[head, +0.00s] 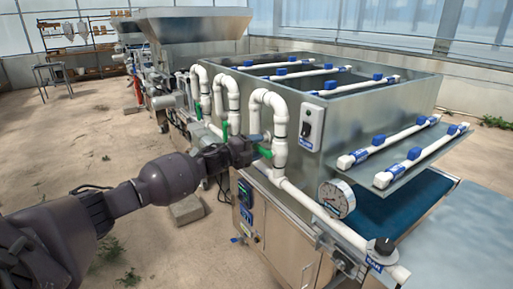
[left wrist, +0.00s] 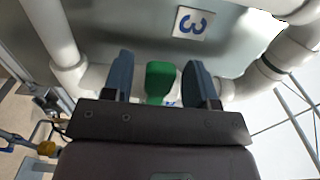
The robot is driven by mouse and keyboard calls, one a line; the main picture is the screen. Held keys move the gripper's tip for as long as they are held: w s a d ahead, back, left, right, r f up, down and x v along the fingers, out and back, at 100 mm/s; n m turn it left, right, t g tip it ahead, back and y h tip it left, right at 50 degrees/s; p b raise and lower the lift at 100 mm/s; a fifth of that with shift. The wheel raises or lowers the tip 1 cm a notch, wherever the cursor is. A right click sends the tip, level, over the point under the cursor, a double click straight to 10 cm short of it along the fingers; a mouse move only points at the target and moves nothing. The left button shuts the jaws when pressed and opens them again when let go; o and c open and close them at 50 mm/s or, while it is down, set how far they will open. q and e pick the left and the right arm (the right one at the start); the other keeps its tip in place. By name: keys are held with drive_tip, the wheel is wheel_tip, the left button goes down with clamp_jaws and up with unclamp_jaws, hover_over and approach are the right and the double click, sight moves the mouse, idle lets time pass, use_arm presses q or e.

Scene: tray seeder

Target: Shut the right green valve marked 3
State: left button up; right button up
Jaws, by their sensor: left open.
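The green valve handle (head: 264,152) sits on the nearest white looped pipe (head: 279,118) at the machine's side. In the left wrist view the green handle (left wrist: 161,80) stands between the two fingers, with a gap on each side. A plate marked 3 (left wrist: 190,23) shows just beyond it, appearing upside down. My left gripper (head: 256,147) is open around the handle, and its fingers (left wrist: 158,62) do not visibly touch it. The gripper partly hides the valve body in the head view. My right gripper is not in view.
Two more green valve handles (head: 225,130) sit on the looped pipes farther back. A pressure gauge (head: 337,199), a switch box (head: 311,124) and a black knob (head: 383,246) are on the machine to the right. The concrete floor (head: 130,140) at left is mostly clear.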

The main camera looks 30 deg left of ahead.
use_arm(q)
drive_tip(key=v, duration=1)
drive_tip(key=shift+s+a, duration=0.15)
drive_tip(key=shift+s, duration=0.2)
idle(0.3)
